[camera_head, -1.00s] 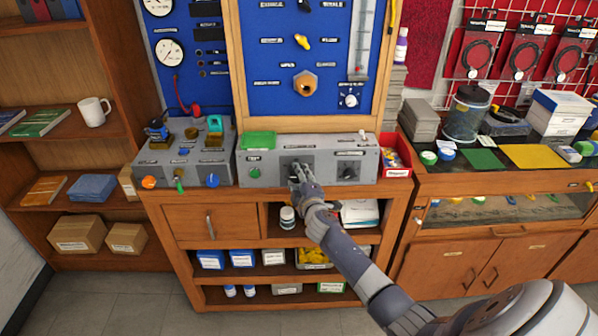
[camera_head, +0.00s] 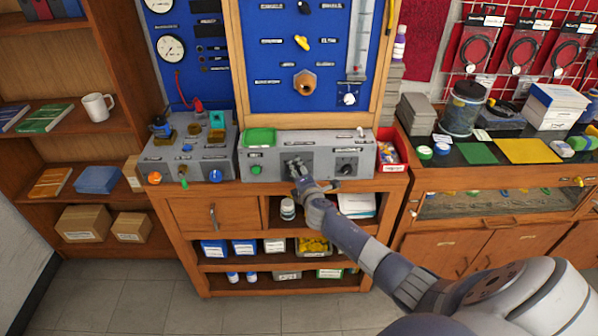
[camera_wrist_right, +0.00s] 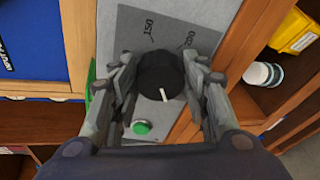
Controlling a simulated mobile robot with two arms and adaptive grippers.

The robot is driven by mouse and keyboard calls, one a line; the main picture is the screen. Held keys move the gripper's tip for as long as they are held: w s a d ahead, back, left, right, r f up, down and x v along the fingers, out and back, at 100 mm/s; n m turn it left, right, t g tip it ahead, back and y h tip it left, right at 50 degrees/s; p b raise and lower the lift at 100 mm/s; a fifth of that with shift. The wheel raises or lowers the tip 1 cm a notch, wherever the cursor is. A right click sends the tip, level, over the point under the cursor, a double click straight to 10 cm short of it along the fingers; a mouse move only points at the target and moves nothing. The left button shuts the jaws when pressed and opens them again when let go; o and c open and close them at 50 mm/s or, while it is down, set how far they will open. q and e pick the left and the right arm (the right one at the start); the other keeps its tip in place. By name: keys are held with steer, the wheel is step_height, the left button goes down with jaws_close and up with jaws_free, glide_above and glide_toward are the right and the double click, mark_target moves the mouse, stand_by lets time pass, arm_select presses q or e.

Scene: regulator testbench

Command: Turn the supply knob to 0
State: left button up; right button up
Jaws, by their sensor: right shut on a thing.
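The grey control box (camera_head: 270,173) stands on the wooden bench. In the right wrist view, a black round knob (camera_wrist_right: 158,70) with a white pointer mark sits on the box's dark panel. The mark points toward the bottom of that picture, slightly right. My right gripper (camera_head: 296,168) is at this left-hand knob and hides most of it in the head view. In the wrist view, the fingers of my right gripper (camera_wrist_right: 161,80) are on both sides of the knob, shut on it. My left gripper is not in view.
A second black dial (camera_head: 347,167) is right of my gripper on the same box. A green button (camera_head: 257,170) is to its left. A red bin (camera_head: 392,163) stands at the box's right end. A box with coloured knobs (camera_head: 165,171) stands to the left.

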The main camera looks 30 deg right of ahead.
steer(key=shift+d+r, duration=0.1)
steer(key=shift+r, duration=0.05)
steer(key=o, duration=1.1)
steer(key=shift+w, duration=0.1)
steer(key=v, duration=1.2)
